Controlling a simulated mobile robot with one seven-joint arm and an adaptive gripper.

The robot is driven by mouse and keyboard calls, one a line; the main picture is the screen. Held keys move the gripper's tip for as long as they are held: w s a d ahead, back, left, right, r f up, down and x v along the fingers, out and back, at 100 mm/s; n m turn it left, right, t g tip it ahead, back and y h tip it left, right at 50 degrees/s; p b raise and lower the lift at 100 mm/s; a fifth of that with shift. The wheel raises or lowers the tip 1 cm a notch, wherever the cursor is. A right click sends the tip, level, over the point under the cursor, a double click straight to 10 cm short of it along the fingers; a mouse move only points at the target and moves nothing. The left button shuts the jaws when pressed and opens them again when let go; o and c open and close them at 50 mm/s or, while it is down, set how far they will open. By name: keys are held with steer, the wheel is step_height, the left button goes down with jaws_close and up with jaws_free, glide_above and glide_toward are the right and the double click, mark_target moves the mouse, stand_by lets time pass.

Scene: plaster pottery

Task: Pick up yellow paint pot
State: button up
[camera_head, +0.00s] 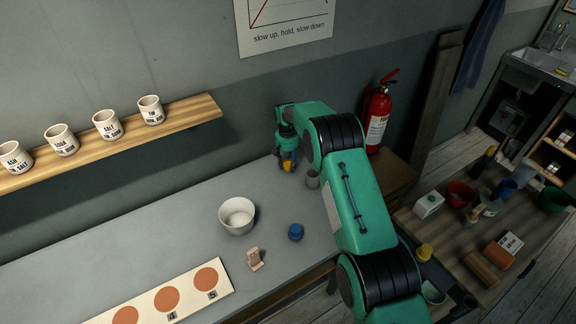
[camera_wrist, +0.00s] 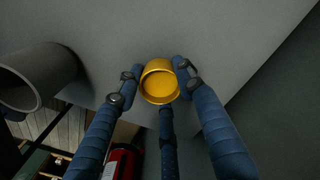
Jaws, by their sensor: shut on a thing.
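The yellow paint pot (camera_wrist: 160,86) is between my gripper's blue fingers in the wrist view, with its open top toward the camera. My gripper (camera_wrist: 157,80) is shut on it, with fingers at its left and right sides and a third finger below it in the picture. In the head view the yellow pot (camera_head: 287,167) shows as a small patch under my gripper (camera_head: 287,160), near the back right of the grey table. I cannot tell whether the pot touches the table.
A grey cylinder (camera_head: 313,179) stands close beside my gripper; it also shows in the wrist view (camera_wrist: 38,76). A white bowl (camera_head: 237,215), a blue pot (camera_head: 296,232) and a small pinkish block (camera_head: 255,259) stand on the grey table (camera_head: 150,245). A red extinguisher (camera_head: 378,115) is behind my arm.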

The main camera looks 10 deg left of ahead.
steer(key=shift+r, duration=1.5)
steer(key=shift+s+r, duration=0.15)
steer(key=shift+r, duration=0.1)
steer(key=s+d, duration=0.2)
steer(key=s, duration=0.2)
steer(key=s+d+r, duration=0.1)
steer(key=s+d, duration=0.1)
steer(key=s, duration=0.3)
steer(key=s+d, duration=0.3)
steer(key=s, duration=0.2)
steer(key=shift+r+p, duration=0.15)
steer(key=shift+p, duration=0.25)
